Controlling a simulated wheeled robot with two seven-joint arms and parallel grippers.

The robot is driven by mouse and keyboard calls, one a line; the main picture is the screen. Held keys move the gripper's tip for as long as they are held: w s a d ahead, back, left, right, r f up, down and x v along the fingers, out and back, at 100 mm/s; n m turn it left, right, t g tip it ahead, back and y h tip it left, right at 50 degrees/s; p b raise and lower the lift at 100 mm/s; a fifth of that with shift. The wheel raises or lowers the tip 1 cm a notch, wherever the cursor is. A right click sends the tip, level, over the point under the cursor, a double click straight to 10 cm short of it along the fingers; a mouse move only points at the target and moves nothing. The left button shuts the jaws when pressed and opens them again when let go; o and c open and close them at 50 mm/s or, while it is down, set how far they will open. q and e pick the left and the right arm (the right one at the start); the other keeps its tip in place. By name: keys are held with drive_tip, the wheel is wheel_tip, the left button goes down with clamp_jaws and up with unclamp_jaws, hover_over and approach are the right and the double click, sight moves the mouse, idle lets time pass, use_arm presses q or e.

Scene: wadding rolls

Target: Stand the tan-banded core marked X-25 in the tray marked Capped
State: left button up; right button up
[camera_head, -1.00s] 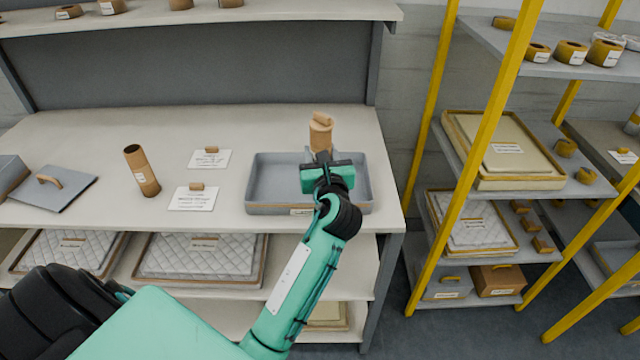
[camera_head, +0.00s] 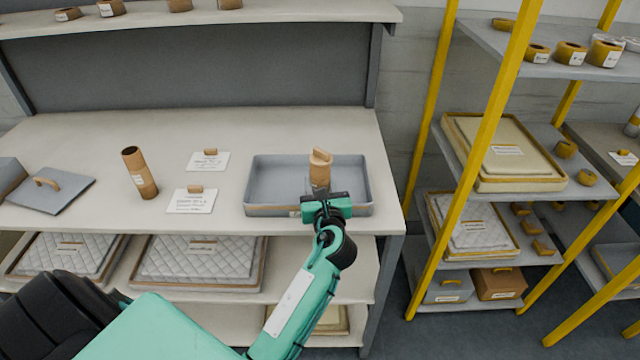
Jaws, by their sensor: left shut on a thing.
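A tan core with a cap-like top (camera_head: 320,166) stands upright over the right half of a grey tray (camera_head: 262,172). My left gripper (camera_head: 324,194) is shut on this core from the front; its fingers are mostly hidden behind the gripper body. I cannot tell whether the core's base touches the tray floor. The tray's front label is partly covered by my gripper and too small to read. Another tan core (camera_head: 139,172), open at the top with a white label, stands on the table to the left. No X-25 mark is readable. My right gripper is not in view.
Two white cards with tan blocks, an upper one (camera_head: 208,162) and a lower one (camera_head: 191,201), lie left of the tray. A grey lid (camera_head: 62,192) with a tan handle lies at the far left. A yellow-posted rack (camera_head: 484,150) stands at the right.

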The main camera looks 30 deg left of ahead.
use_arm(q)
drive_tip(key=o, duration=1)
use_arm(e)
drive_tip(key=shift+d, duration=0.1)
use_arm(q)
drive_tip(key=shift+r, duration=0.1)
drive_tip(key=shift+b+v, duration=0.8)
drive_tip(key=shift+v, duration=5.2)
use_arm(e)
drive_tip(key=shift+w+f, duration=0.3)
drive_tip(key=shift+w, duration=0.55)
